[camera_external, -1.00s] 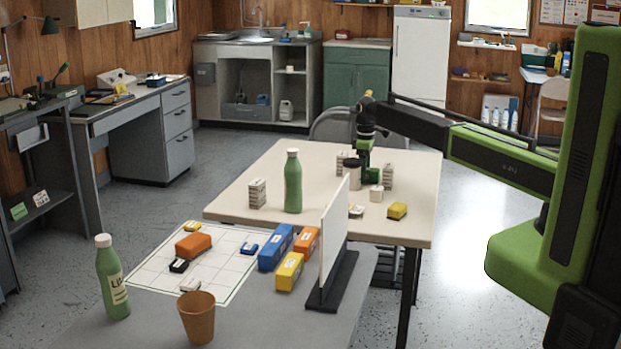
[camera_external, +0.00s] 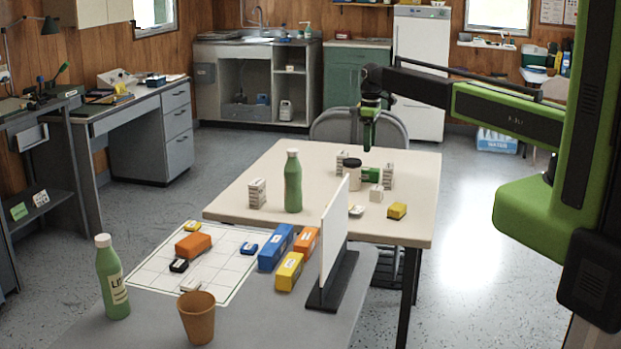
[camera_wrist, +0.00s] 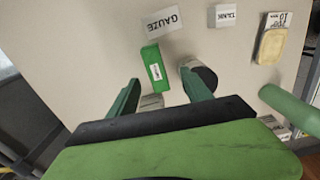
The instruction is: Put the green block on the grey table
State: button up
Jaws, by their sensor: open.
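The green block (camera_external: 370,174) lies on the cream table, between white cartons and beside a dark-lidded jar (camera_external: 352,171). In the wrist view the green block (camera_wrist: 154,67) lies beyond my fingertips, with a white label on it. My gripper (camera_external: 368,142) is above the cream table, clear of the block. In the wrist view my gripper (camera_wrist: 161,88) shows its two fingers spread, with nothing held between them. The grey table (camera_external: 240,325) is in front, at the lower left.
The grey table holds a white grid mat (camera_external: 150,278) with small blocks, a green bottle (camera_external: 112,283), a brown cup (camera_external: 197,322) and larger blue, orange and yellow blocks. A white upright panel (camera_external: 334,235) stands at its right edge. Another green bottle (camera_external: 293,187) stands on the cream table.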

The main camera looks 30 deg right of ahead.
jog(key=s+m, duration=0.2)
jog(key=s, duration=0.7)
jog(key=s+d+m, duration=0.1)
jog(key=s+m, duration=0.2)
jog(key=s, duration=0.6)
jog(key=s+m, duration=0.3)
jog(key=s, duration=0.6)
jog(key=shift+s+d, duration=0.3)
jog(key=shift+d, duration=0.1)
jog(key=shift+o, duration=0.4)
jog(key=shift+w, duration=0.1)
